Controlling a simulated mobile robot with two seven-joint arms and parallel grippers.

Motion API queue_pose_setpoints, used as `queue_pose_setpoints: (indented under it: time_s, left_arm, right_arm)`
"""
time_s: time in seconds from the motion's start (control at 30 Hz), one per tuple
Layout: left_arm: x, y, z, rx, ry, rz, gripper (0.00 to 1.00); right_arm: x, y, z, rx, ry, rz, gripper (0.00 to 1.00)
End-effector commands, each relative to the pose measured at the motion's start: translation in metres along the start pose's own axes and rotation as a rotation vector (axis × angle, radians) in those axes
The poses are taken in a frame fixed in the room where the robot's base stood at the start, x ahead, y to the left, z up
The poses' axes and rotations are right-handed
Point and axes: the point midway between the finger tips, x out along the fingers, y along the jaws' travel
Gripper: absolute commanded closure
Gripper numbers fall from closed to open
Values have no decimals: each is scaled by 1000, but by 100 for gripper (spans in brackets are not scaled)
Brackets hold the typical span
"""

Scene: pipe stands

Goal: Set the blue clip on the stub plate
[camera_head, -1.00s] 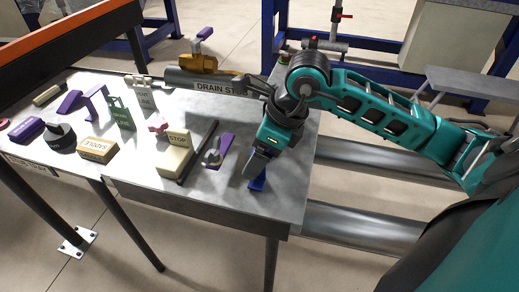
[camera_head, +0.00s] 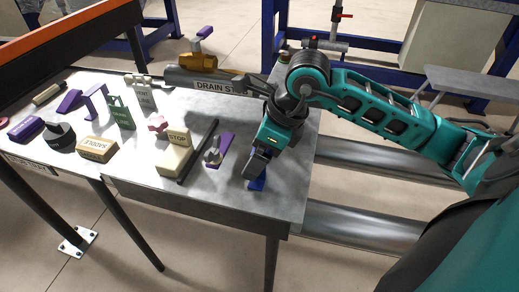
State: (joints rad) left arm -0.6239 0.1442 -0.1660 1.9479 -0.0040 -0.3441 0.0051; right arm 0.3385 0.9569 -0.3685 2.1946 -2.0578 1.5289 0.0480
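The blue clip (camera_head: 257,184) is on the metal table near its front right edge, mostly hidden under my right gripper (camera_head: 257,172). The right gripper points down, its fingers right at the clip. The view does not show whether they are shut on it. My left gripper is not in view.
A purple piece with a grey knob (camera_head: 213,157), a dark rod (camera_head: 198,150) and a cream STOP block (camera_head: 175,160) lie left of my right gripper. A tan SADDLE block (camera_head: 97,149) and green tag (camera_head: 121,112) stand farther left. A brass valve (camera_head: 198,62) sits behind the stub.

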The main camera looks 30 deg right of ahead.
Motion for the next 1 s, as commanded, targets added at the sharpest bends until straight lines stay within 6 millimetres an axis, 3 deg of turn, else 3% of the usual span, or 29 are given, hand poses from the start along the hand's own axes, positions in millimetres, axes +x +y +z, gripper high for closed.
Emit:
queue_pose_setpoints:
  time_s: [0.2,0.3,0.57,1.0]
  left_arm:
    - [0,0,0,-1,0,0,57]
    - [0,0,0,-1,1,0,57]
    - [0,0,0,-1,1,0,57]
    - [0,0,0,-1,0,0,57]
  right_arm:
    - [0,0,0,0,0,0,9]
    - [0,0,0,0,0,0,0]
    - [-1,0,0,0,1,0,0]
    - [-22,0,0,0,1,-1,0]
